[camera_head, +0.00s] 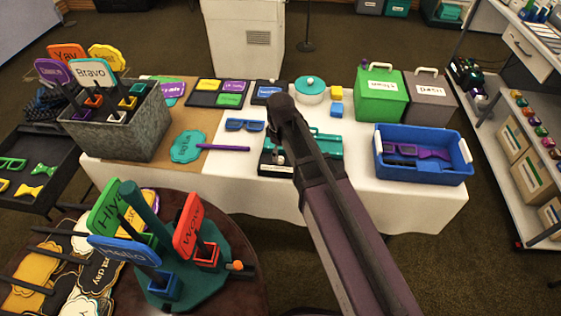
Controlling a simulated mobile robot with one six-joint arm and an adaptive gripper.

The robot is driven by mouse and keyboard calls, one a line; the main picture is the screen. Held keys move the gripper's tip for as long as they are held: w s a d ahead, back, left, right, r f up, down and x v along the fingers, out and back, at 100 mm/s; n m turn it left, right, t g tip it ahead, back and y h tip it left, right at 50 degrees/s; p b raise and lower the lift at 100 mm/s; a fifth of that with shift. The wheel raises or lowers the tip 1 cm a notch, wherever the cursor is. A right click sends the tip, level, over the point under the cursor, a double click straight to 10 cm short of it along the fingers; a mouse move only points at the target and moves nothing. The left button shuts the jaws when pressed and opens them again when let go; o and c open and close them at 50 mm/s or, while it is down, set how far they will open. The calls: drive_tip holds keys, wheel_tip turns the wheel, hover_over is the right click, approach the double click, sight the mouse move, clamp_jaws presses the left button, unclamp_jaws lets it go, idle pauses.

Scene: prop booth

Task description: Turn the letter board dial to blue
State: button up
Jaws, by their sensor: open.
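I cannot make out for sure a letter board with a dial. A black-based teal device (328,145) stands on the white-clothed table, partly hidden behind my arm, so any dial on it is unclear. A dark board with a blue label (267,89) lies at the table's back edge, left of my arm's end. My gripper (281,103) is at the dark far end of my arm, over the middle of the table. It is open and seems to hold nothing; its fingers are hard to make out, and whether it touches anything is unclear.
A blue crate (463,171), green box (380,96) and grey box (430,98) stand at right. A metal bin of signs (122,122) is at left. Blue glasses (245,125) and a purple stick (222,147) lie left of my arm. A sign stand (180,265) is in front.

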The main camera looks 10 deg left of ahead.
sight(280, 160)
drive_tip(key=shift+f+b, duration=1.15)
drive_tip(key=shift+f, duration=0.25)
clamp_jaws()
